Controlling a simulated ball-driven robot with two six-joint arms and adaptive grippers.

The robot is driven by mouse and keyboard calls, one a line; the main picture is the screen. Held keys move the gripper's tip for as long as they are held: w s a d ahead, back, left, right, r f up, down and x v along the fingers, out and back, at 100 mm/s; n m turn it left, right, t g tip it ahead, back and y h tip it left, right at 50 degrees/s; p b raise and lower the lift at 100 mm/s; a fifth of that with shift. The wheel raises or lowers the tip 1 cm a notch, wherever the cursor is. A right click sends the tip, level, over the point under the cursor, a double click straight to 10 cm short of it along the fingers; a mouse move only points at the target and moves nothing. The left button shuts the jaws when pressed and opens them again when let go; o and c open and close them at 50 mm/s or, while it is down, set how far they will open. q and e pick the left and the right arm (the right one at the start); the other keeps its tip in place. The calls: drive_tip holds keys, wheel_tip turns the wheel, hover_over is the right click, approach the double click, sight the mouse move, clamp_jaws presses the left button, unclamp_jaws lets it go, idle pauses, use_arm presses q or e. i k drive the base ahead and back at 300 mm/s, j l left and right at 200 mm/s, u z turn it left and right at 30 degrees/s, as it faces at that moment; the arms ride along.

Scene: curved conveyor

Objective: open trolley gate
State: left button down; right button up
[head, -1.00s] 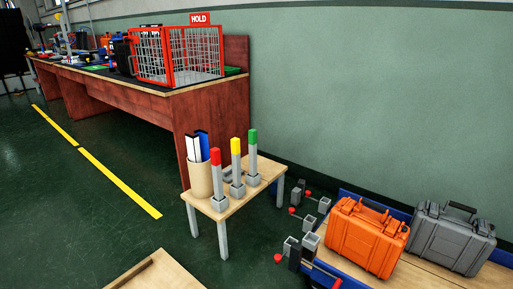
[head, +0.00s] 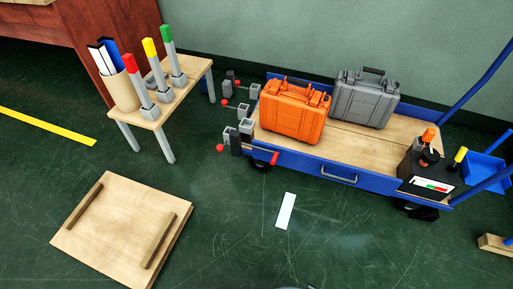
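A blue trolley with a wooden deck (head: 345,145) stands by the wall in the head view. Its near side is a long blue panel (head: 300,163) with a grey bar handle (head: 338,175). The panel looks upright along the deck edge. A red-ended rod (head: 274,158) shows near the panel's left end. Grey square sockets (head: 246,128) and red knobs line the trolley's left end. An orange case (head: 293,110) and a grey case (head: 364,98) stand on the deck. Neither of my grippers is in view.
A small table (head: 178,103) with red, yellow and green posts stands left of the trolley. A wooden board with two battens (head: 123,232) lies on the floor. A black box (head: 428,178) sits at the deck's right end. Floor before the trolley is clear around a white strip (head: 285,211).

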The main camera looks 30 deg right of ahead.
sight(375, 183)
drive_tip(key=z, duration=1.6)
